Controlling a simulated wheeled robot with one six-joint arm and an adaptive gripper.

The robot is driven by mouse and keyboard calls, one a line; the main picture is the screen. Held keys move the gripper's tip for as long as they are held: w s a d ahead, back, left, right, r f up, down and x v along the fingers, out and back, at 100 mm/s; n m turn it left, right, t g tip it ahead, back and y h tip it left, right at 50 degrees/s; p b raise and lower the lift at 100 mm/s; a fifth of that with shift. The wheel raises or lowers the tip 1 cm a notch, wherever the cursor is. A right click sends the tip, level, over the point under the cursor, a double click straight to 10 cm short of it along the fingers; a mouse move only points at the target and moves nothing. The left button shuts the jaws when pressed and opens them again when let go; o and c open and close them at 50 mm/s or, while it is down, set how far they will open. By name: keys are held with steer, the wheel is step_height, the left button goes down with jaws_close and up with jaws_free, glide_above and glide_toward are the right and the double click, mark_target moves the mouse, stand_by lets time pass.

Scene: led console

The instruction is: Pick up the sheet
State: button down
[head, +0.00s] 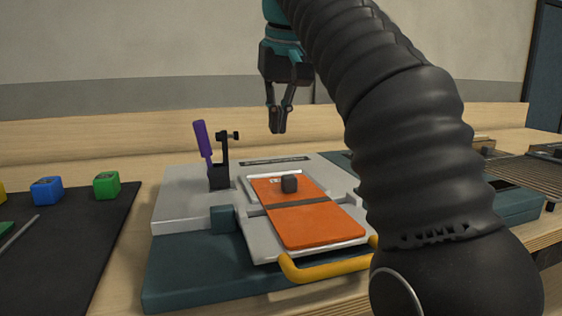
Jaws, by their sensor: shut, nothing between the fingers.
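An orange sheet-like panel (318,223) lies flat on a light grey tray (259,247) of the console (180,211). A dark band crosses the panel. My gripper (278,131) hangs above and behind the panel, pointing down. It is shut and empty, clear of the console. My arm hides part of the console's right side.
A yellow handle (325,269) is at the tray's front. A purple lever (203,141) stands by a black bracket (220,170) at left. A ribbed grey surface (515,172) lies right.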

mark_target(278, 184)
steer(key=b+x, duration=0.3)
steer(key=x, duration=0.5)
steer(key=shift+s, duration=0.1)
steer(key=s, duration=0.1)
steer(key=s+d+b, duration=0.1)
steer(key=shift+s, duration=0.4)
steer(key=shift+s+d, duration=0.1)
steer(key=shift+s, duration=0.4)
steer(key=shift+r, duration=0.1)
